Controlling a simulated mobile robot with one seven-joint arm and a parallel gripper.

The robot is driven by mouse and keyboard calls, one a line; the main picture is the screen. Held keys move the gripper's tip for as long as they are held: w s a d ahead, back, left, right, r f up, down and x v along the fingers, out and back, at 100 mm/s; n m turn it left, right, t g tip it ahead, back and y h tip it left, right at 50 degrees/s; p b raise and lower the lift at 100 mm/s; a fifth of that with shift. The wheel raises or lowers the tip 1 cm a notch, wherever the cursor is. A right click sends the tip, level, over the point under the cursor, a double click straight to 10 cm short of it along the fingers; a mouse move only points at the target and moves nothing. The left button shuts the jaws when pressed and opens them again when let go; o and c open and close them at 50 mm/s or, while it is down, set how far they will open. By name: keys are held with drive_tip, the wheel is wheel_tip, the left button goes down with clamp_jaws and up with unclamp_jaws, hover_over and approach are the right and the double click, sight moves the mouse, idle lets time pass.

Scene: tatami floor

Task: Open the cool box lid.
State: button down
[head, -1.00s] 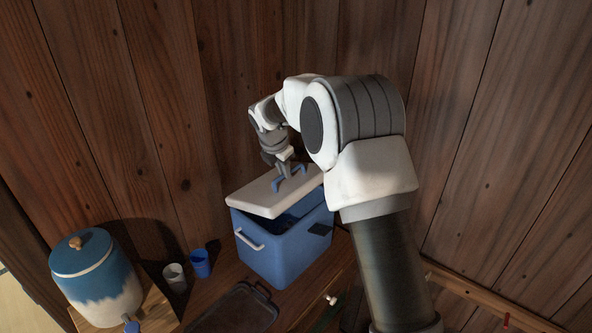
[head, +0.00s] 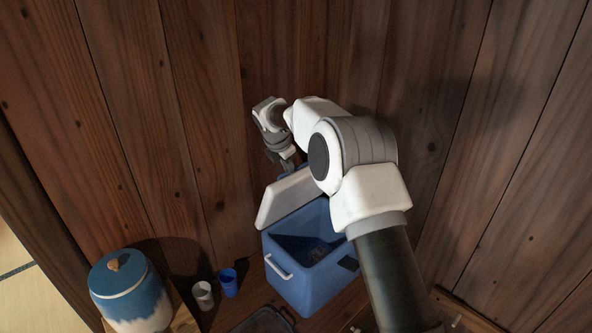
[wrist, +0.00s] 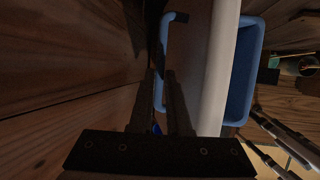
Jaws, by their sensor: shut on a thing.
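The blue cool box (head: 312,292) stands on a wooden surface with a light handle on its near side. Its white lid (head: 288,200) is tilted up steeply toward the wall, and the dark blue inside shows. The lid (wrist: 217,75) and the blue box rim (wrist: 247,75) also show in the wrist view. My gripper (head: 287,170) is behind the raised lid, shut on the lid's blue handle (wrist: 164,38). In the wrist view my gripper (wrist: 161,78) has its fingers around the handle bar. My arm hides the right part of the lid and box.
A wooden plank wall (head: 205,110) stands close behind my gripper and the lid. A white cup (head: 203,295), a blue cup (head: 228,283) and a blue and white lidded jar (head: 130,296) stand left of the box. A dark tray (head: 262,322) lies in front.

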drive_tip(key=w+a+f, duration=0.2)
drive_tip(key=w+a, duration=0.1)
drive_tip(key=a, duration=0.1)
drive_tip(key=shift+w+a+f+g, duration=0.2)
drive_tip(key=shift+w+a+g, duration=0.1)
drive_tip(key=shift+w, duration=0.1)
idle(0.4)
drive_tip(key=shift+w+a+f, duration=0.15)
drive_tip(key=shift+w+a, duration=0.15)
idle(0.7)
drive_tip(key=c, duration=0.9)
unclamp_jaws()
drive_tip(key=v, duration=0.9)
drive_tip(key=b+v, duration=0.1)
drive_tip(key=v, duration=0.8)
drive_tip(key=shift+d+r+b, duration=0.15)
drive_tip(key=shift+r+b, duration=0.15)
drive_tip(key=shift+r, duration=0.15)
